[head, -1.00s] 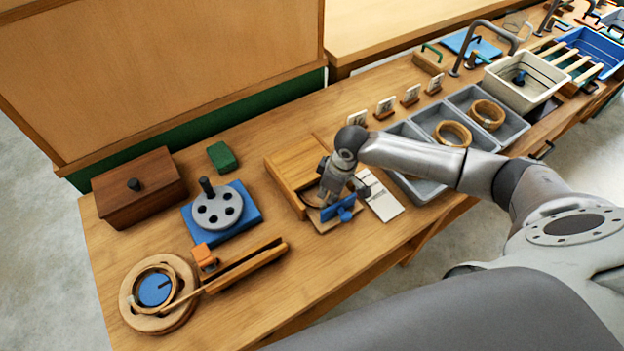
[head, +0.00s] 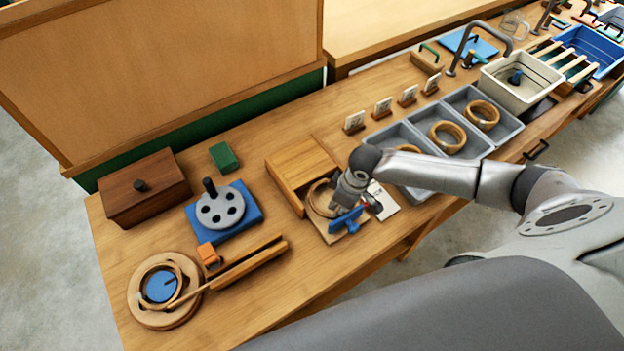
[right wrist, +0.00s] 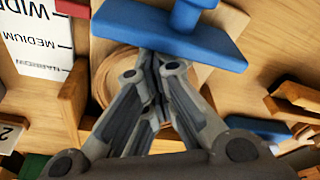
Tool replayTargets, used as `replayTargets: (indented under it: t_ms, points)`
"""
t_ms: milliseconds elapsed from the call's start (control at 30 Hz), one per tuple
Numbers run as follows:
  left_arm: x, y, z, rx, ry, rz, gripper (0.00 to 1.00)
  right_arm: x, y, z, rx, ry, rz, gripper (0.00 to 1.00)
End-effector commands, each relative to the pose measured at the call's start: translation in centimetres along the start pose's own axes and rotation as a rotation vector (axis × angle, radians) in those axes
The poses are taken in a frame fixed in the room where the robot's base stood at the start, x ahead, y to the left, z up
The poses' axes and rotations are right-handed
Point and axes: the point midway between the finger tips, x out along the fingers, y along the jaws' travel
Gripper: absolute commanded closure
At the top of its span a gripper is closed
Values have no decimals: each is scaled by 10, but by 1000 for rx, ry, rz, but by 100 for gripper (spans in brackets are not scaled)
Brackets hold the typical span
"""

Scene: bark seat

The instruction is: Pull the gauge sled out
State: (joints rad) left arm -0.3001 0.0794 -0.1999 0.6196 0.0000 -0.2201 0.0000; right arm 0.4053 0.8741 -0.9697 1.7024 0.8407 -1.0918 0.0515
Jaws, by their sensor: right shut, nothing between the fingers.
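The gauge sled (head: 331,233) is a light wooden board partly out of the front of a wooden housing (head: 301,165). A blue crossbar handle (head: 346,220) stands at its outer end and also shows large in the right wrist view (right wrist: 165,36). A wooden ring (head: 319,199) lies on the sled behind the handle; my fingers cover part of it in the right wrist view (right wrist: 108,80). My right gripper (right wrist: 155,66) is shut and empty, its tips at the ring side of the crossbar, seemingly against it. My left gripper is not in view.
A white card marked with widths (right wrist: 35,38) lies right of the sled. A grey tray with wooden rings (head: 402,136) stands farther right. A blue base with a grey disc (head: 220,208) and an orange-tabbed wooden lever (head: 245,264) are left. Bare table lies before the sled.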

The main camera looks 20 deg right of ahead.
Motion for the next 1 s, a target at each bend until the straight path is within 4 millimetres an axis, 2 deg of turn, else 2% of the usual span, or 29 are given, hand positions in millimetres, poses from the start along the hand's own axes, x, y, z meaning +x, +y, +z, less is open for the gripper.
replayTargets:
  t_ms: [700, 833, 1000]
  points:
    - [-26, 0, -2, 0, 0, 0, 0, -8, -19, 32, 0, -3, -3, 100]
    - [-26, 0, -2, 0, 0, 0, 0, -7, -19, 31, 0, -1, -2, 100]
    - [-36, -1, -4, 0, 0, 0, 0, -18, -18, 27, 0, 1, -2, 100]
